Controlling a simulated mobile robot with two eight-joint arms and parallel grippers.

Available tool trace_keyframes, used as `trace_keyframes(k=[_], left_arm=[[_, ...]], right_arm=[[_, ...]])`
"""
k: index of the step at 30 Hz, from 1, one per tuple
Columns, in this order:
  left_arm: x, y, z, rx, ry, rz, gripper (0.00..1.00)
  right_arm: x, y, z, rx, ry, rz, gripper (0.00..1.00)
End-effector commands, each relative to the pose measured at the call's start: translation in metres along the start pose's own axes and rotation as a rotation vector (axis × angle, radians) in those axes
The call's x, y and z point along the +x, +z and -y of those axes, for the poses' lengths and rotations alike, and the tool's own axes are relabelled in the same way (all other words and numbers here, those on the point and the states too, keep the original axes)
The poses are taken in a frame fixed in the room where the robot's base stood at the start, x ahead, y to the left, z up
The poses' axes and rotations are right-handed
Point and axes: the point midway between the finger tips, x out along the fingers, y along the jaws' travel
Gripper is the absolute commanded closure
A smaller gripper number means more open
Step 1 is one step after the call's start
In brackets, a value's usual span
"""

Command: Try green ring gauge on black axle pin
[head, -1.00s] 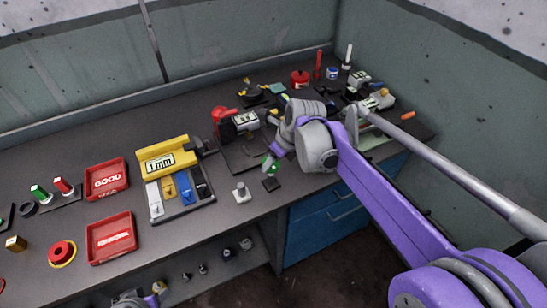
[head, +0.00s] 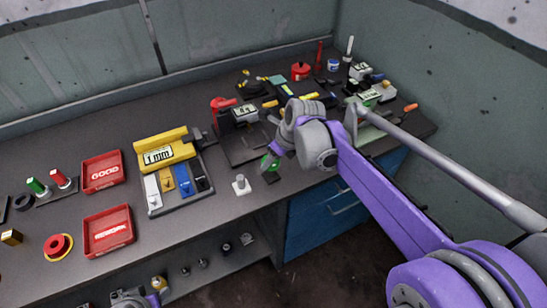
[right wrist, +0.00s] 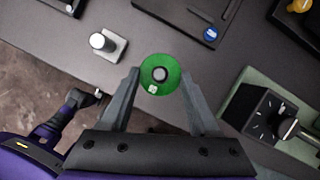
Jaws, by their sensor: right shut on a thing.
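My right gripper (right wrist: 159,77) is shut on the green ring gauge (right wrist: 160,88), its fingers on either side of the rim. In the head view the ring (head: 268,162) is small and partly covered by my right gripper. The round grey top of a pin (right wrist: 160,74) shows in the ring's hole in the right wrist view. A dark square base (head: 271,178) lies just below the ring in the head view. I cannot tell how far down the ring sits. Part of my left arm (head: 132,299) is at the bottom edge; its fingers are unclear.
A light grey pin on a pale base (head: 240,185) stands close to the left; it also shows in the right wrist view (right wrist: 106,42). A yellow 1 mm gauge station (head: 165,150) and red GOOD (head: 102,172) and REWORK (head: 108,232) trays lie further left. The table's front edge is near.

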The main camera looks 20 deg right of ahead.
Motion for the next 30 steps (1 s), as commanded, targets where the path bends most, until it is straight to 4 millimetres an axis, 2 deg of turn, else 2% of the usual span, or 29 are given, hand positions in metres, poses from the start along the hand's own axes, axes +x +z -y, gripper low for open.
trace_keyframes(k=[30], left_arm=[[0.0062, 0.0051, 0.0, 0.0, 0.0, 0.003, 0.5]], right_arm=[[0.0097, -0.004, 0.0, 0.0, 0.0, 0.0, 1.0]])
